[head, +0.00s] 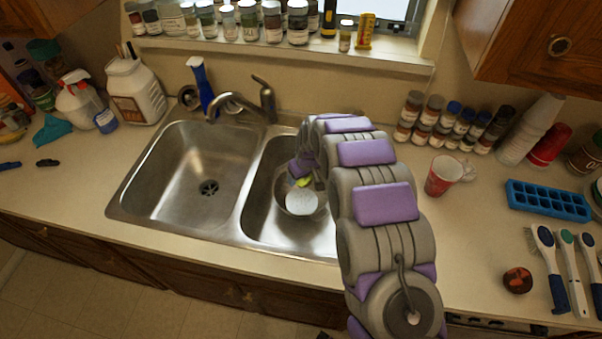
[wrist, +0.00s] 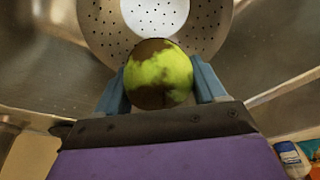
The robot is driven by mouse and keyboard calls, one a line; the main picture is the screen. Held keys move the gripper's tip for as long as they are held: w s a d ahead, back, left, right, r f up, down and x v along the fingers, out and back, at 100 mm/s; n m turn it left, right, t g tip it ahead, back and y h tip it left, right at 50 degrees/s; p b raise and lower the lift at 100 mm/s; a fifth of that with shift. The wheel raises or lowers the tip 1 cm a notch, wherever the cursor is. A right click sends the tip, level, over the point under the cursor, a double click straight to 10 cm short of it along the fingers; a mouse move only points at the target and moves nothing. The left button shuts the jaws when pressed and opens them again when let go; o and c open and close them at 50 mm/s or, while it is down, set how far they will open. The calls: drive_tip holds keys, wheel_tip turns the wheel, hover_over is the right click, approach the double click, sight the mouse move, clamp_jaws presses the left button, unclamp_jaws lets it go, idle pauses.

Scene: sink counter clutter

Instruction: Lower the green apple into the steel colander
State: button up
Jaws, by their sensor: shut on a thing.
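The green apple (wrist: 160,75), with brown patches, is held between the two blue fingers of my gripper (wrist: 160,88) in the wrist view. In the head view a small part of the apple (head: 304,182) shows beside my gripper (head: 301,170), over the right sink basin. The steel colander (wrist: 98,28), with small holes and a bright white centre, lies beyond the apple. In the head view the colander (head: 284,198) sits in the right basin, partly hidden by my arm. I cannot tell whether the apple touches the colander.
The left basin (head: 190,170) is empty. The faucet (head: 240,103) stands behind the sink. A red cup (head: 440,176), a blue ice tray (head: 548,201) and brushes (head: 555,270) are on the right counter. Spice jars (head: 450,125) line the back.

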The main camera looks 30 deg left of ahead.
sight(308, 180)
drive_tip(key=shift+f+b, duration=1.05)
drive_tip(key=shift+f, duration=2.15)
drive_tip(key=shift+f+b, duration=1)
drive_tip(key=shift+f, duration=1.8)
idle(0.6)
drive_tip(key=o, duration=1.2)
drive_tip(key=shift+o, duration=0.2)
drive_tip(key=p+v, duration=0.2)
drive_tip(key=v, duration=1.5)
drive_tip(key=shift+r, duration=0.15)
